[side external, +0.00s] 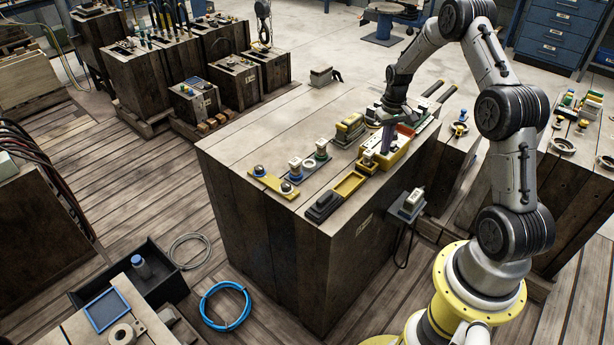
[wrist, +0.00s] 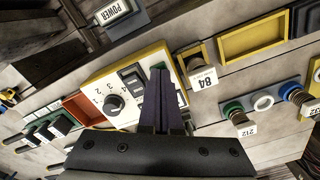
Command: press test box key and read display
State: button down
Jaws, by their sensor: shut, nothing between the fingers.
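The test box is a yellow-rimmed box with a pale face (side external: 398,157) on the big timber block. No readable display shows. My gripper (side external: 387,151) points down at the box from above. In the wrist view its dark fingers (wrist: 160,70) lie together, empty, over the right part of the panel and hide some of it. I cannot tell whether the tips touch a key.
A yellow-based switch tagged 84 (wrist: 203,78) and an empty yellow tray (side external: 349,184) sit close by. A POWER unit (wrist: 115,12) lies beyond the panel. Blue and green plugs (wrist: 233,112) stand on the other side. The block's left top (side external: 260,140) is bare.

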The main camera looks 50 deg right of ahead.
jog(key=shift+r, duration=3.5)
